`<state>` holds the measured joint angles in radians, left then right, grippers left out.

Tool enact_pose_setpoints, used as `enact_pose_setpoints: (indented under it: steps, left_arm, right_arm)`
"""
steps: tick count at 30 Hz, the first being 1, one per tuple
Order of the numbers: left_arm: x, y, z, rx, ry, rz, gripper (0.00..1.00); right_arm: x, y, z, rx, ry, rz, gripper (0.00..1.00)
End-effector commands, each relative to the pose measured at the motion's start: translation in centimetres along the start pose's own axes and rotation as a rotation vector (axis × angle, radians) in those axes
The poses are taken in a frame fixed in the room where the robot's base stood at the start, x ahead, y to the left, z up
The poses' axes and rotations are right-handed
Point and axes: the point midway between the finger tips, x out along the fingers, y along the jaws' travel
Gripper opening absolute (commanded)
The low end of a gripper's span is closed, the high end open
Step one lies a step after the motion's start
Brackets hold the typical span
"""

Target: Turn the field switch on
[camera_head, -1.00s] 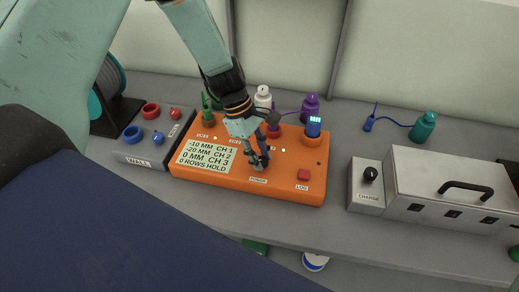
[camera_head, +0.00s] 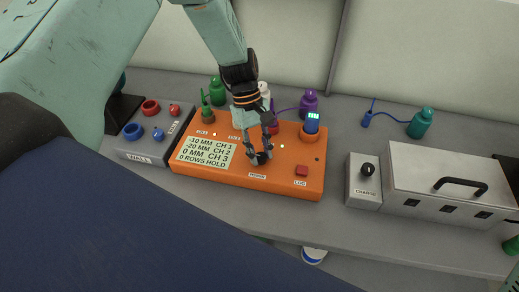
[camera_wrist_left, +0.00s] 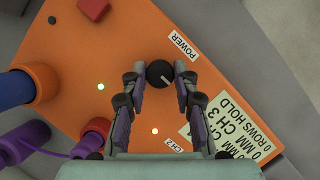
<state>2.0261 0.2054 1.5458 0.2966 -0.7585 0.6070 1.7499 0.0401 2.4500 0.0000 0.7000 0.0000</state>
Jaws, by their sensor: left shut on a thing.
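An orange box (camera_head: 234,177) on the bench carries a black round knob (camera_head: 262,158) beside a POWER label (camera_head: 257,176). No label reading "field" shows. My left gripper (camera_head: 259,158) comes down from above and is shut on this knob. In the left wrist view the knob (camera_wrist_left: 160,73) sits between the two fingertips (camera_wrist_left: 159,74), with a short white pointer line on its face. A text panel (camera_head: 207,154) on the box reads -10 MM CH 1, -20 MM CH 2, 0 MM CH 3, 0 ROWS HOLD. Small lights glow on the box. My right gripper is out of view.
A grey WALL box (camera_head: 143,150) stands left. A CHARGE box (camera_head: 363,183) and a metal case (camera_head: 447,180) stand right. Bottles stand behind.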

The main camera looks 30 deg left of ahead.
Motion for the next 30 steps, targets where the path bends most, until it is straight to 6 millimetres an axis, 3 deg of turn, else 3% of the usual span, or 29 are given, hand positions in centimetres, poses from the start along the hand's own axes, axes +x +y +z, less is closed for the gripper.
enact_pose_setpoints:
  steps: [9, 10, 18, 30]
  left_arm:
    - [-0.10, 0.09, -0.01, 0.004, 0.002, 0.001, 0.00]
    - [-0.10, 0.08, -0.01, 0.004, 0.002, 0.001, 0.30]
    - [-0.04, 0.04, -0.01, 0.002, 0.001, 0.000, 0.52]
    - [-0.86, 0.07, -0.04, 0.002, 0.002, 0.002, 0.52]
  right_arm:
    - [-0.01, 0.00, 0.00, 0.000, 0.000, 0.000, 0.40]
    - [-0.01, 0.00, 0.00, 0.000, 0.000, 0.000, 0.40]
    - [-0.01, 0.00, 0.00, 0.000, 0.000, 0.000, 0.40]
    - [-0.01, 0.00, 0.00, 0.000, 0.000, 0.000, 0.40]
